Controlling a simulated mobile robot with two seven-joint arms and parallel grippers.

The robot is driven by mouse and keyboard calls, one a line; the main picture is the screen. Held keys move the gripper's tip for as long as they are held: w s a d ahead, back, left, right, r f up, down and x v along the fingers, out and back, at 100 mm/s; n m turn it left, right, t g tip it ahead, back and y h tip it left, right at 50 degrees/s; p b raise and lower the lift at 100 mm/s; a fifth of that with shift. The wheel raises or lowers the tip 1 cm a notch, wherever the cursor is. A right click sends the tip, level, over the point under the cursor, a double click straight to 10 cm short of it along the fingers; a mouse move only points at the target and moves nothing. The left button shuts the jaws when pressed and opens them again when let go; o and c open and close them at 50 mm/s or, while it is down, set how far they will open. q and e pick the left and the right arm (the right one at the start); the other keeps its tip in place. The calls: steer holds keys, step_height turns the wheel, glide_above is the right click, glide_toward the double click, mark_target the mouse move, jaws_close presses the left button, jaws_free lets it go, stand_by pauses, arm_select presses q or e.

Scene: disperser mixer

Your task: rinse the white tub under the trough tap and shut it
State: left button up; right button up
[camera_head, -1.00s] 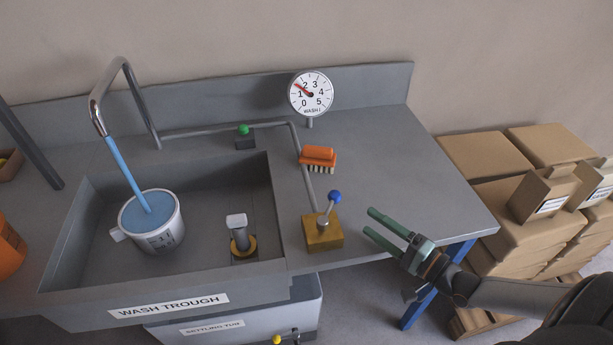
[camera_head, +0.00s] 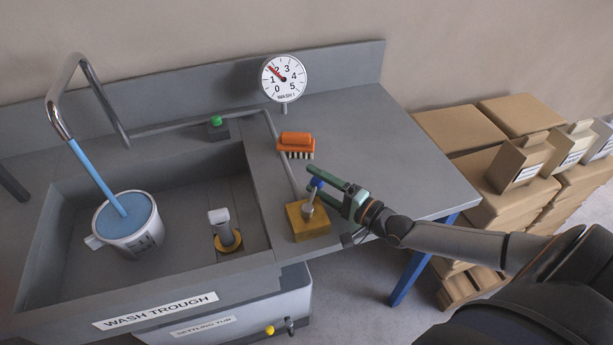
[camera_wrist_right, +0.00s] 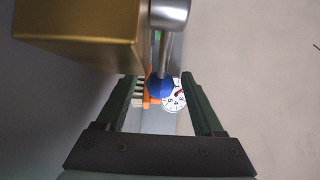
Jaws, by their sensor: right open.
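The white tub (camera_head: 140,238) stands in the wash trough (camera_head: 185,283), filled with blue water close to its rim. A blue stream (camera_head: 97,178) runs into it from the curved metal tap (camera_head: 60,122). On the bench right of the trough, a brass block (camera_head: 306,224) carries a lever with a blue knob (camera_head: 316,183). My right gripper (camera_head: 317,180) is open with its fingers by the knob. In the right wrist view the knob (camera_wrist_right: 161,86) shows between the open fingers (camera_wrist_right: 160,88); contact cannot be told. My left gripper is out of view.
An orange brush (camera_head: 296,142) lies behind the lever. A round wash gauge (camera_head: 284,79) stands at the back, needle near 2. A plug-like fitting (camera_head: 223,228) is in the trough. Cardboard boxes (camera_head: 468,135) are stacked to the right. The bench's right part is clear.

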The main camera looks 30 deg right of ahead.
steer(key=shift+x, duration=1.6)
steer(key=shift+c, duration=0.2)
jaws_close()
